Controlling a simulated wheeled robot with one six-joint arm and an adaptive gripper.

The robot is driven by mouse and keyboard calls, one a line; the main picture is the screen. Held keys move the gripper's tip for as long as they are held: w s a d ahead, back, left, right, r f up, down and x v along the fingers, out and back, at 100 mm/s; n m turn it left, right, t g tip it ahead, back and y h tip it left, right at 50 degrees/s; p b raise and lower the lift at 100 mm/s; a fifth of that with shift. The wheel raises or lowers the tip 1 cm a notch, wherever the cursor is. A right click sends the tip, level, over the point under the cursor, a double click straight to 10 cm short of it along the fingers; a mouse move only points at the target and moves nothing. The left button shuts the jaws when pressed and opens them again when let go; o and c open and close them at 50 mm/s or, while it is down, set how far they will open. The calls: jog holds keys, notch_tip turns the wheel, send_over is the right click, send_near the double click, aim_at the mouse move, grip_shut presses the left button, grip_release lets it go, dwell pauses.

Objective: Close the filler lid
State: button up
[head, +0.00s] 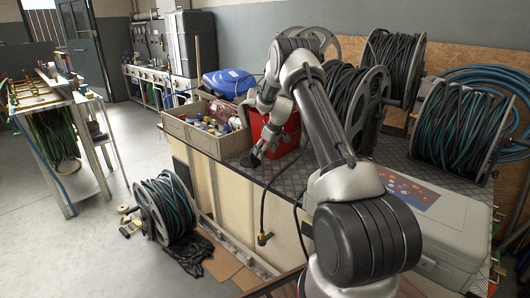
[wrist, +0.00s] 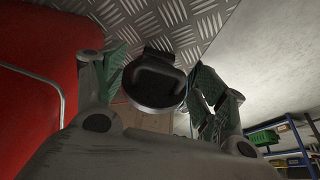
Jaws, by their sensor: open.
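A dark round lid (wrist: 156,82) with a raised loop-like rim shows in the wrist view, between the two fingers of my gripper (wrist: 163,75). It looks like the filler lid; its hinge and the opening it belongs to cannot be made out. In the head view my gripper (head: 257,154) is low at the front edge of the bench, in front of a red container (head: 286,136), with a dark round piece (head: 249,160) at its tips. My gripper is open, with green-padded fingers apart on either side of the lid. I cannot tell whether they touch it.
The red container's wall (wrist: 35,40) is close on the left in the wrist view. A wooden crate of bottles (head: 205,135) stands left on the tread-plate bench top (head: 285,172). Hose reels (head: 360,100) stand behind my arm. A grey case (head: 440,215) lies at right.

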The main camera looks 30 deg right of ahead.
jog(key=shift+w+a+f, duration=0.1)
jog(key=shift+f, duration=0.25)
grip_shut()
dwell(0.4)
